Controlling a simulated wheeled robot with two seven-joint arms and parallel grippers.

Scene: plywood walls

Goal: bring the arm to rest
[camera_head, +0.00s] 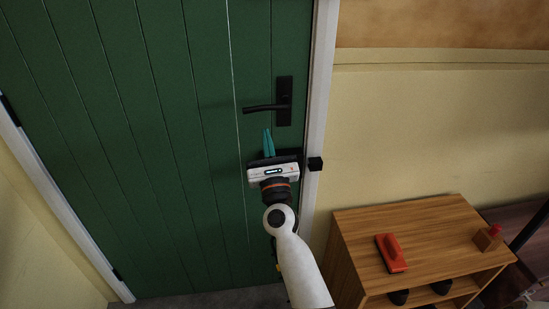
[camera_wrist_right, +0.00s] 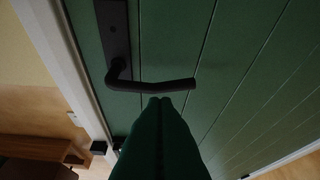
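My right arm reaches up in front of a green plank door (camera_head: 170,130). My right gripper (camera_head: 268,135) has teal fingers that lie close together, and nothing shows between them. In the head view the fingertips are just below the black door handle (camera_head: 265,107). In the right wrist view the fingers (camera_wrist_right: 158,103) point at the door, with their tips just below the handle's lever (camera_wrist_right: 160,86); whether they touch it I cannot tell. The door looks closed in its white frame (camera_head: 318,100). My left gripper is not in view.
A wooden cabinet (camera_head: 440,225) stands right of the door, with a red-handled tool (camera_head: 391,254) and a small wooden block with a red top (camera_head: 488,237) on it. Dark shoes sit on its shelf. A small black block (camera_head: 315,164) sits at the door frame.

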